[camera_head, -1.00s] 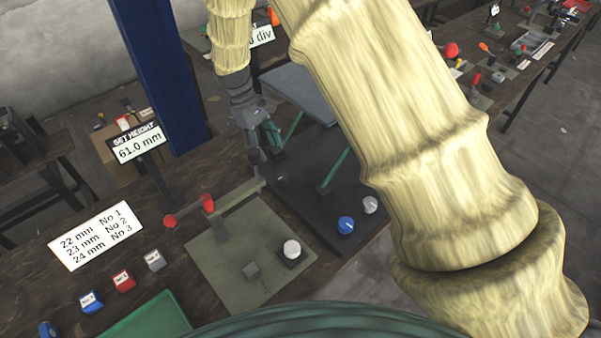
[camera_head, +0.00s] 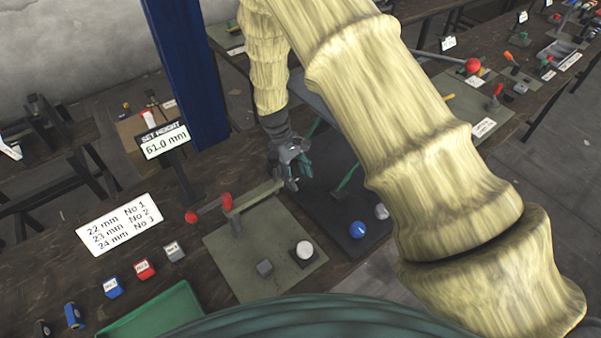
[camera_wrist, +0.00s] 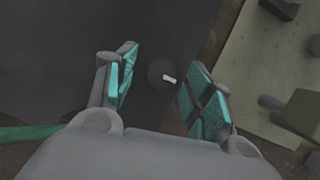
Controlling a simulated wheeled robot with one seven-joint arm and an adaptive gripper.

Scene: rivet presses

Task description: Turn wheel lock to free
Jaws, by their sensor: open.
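A small dark round knob (camera_wrist: 162,72) with a short white mark shows in the wrist view, on a dark plate. It looks like the wheel lock, but no label on it can be read. My gripper (camera_wrist: 165,80) is open, with its teal finger pads on either side of the knob; I see no clear contact. In the head view my gripper (camera_head: 291,172) is over the left part of the dark plate (camera_head: 322,218) and hides the knob. A blue ball (camera_head: 358,230) and a pale ball (camera_head: 381,211) are at the plate's near right side.
A grey-green plate (camera_head: 240,262) with red-ended handles (camera_head: 227,202) and a white knob (camera_head: 305,249) lies beside the dark plate. A blue post (camera_head: 185,75) and a "61.0 mm" sign (camera_head: 165,140) stand to the left. A green tray (camera_head: 155,315) is at the front.

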